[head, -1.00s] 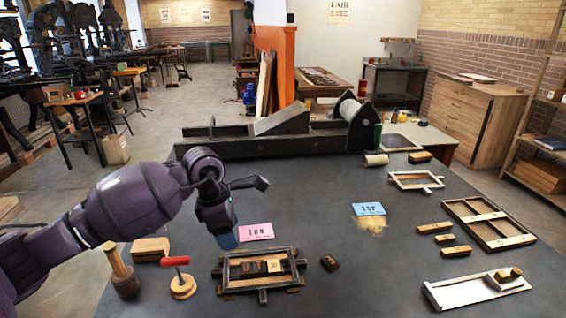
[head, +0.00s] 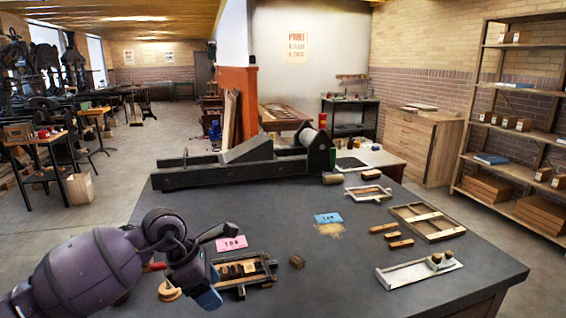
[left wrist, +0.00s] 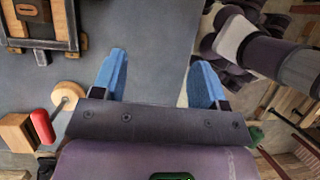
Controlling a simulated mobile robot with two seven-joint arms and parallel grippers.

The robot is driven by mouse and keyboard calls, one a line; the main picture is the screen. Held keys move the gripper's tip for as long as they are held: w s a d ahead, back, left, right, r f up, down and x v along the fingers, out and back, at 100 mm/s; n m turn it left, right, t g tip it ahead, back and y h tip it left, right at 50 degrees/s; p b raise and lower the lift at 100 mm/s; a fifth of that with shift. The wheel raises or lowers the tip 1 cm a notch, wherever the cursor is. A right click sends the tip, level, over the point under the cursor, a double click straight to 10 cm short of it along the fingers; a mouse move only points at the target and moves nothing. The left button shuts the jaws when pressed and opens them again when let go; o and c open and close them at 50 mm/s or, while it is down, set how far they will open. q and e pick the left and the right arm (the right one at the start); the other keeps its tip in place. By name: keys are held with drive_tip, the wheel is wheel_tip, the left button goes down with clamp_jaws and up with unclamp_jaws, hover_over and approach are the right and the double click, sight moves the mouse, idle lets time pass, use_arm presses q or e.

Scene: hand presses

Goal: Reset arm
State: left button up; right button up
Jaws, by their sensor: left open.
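My left arm (head: 95,268) comes in from the lower left of the head view, bent, with its gripper (head: 207,292) pointing down near the table's front edge. The gripper overlaps the left end of the wooden frame with type blocks (head: 243,268) in that picture. In the left wrist view the two blue fingers (left wrist: 158,75) stand wide apart with nothing between them, and the frame (left wrist: 42,35) lies off to their upper left. A red-handled tool with a round wooden base (head: 168,291) is partly hidden behind my arm. My right gripper is not in view.
The dark table (head: 340,275) carries a pink card (head: 231,244), a blue card (head: 328,218), a small block (head: 297,262), a white tray (head: 420,272) and a larger wooden frame (head: 428,221). A long press (head: 240,165) stands along the back. The table's front centre is clear.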

use_arm(q)
drive_tip(key=s+d+r+n+t+h, duration=0.7)
drive_tip(key=d+n+h, duration=0.35)
drive_tip(key=h, duration=0.35)
drive_tip(key=w+a+r+n+t+y, duration=0.1)
drive_tip(key=a+n+t+y, duration=0.4)
drive_tip(key=n, duration=0.3)
drive_tip(key=w+a+n+t+y, duration=0.1)
drive_tip(key=a+n+t+y, duration=0.25)
drive_tip(key=n+t, duration=0.45)
drive_tip(key=s+a+f+n+g+y, duration=0.45)
drive_tip(key=a+f+n+y, duration=0.65)
drive_tip(key=n, duration=0.5)
drive_tip(key=s+a+f+n+g, duration=0.2)
drive_tip(key=s+f+n+g, duration=0.3)
drive_tip(key=s, duration=0.6)
drive_tip(key=s+a+f+n+g, duration=0.25)
drive_tip(key=s+f+g, duration=0.45)
drive_tip(key=s, duration=0.4)
drive_tip(key=w+f+t, duration=0.7)
drive_tip(key=w+f, duration=0.1)
drive_tip(key=f, duration=0.1)
drive_tip(key=shift+d+f, duration=0.3)
drive_tip(key=shift+d, duration=0.15)
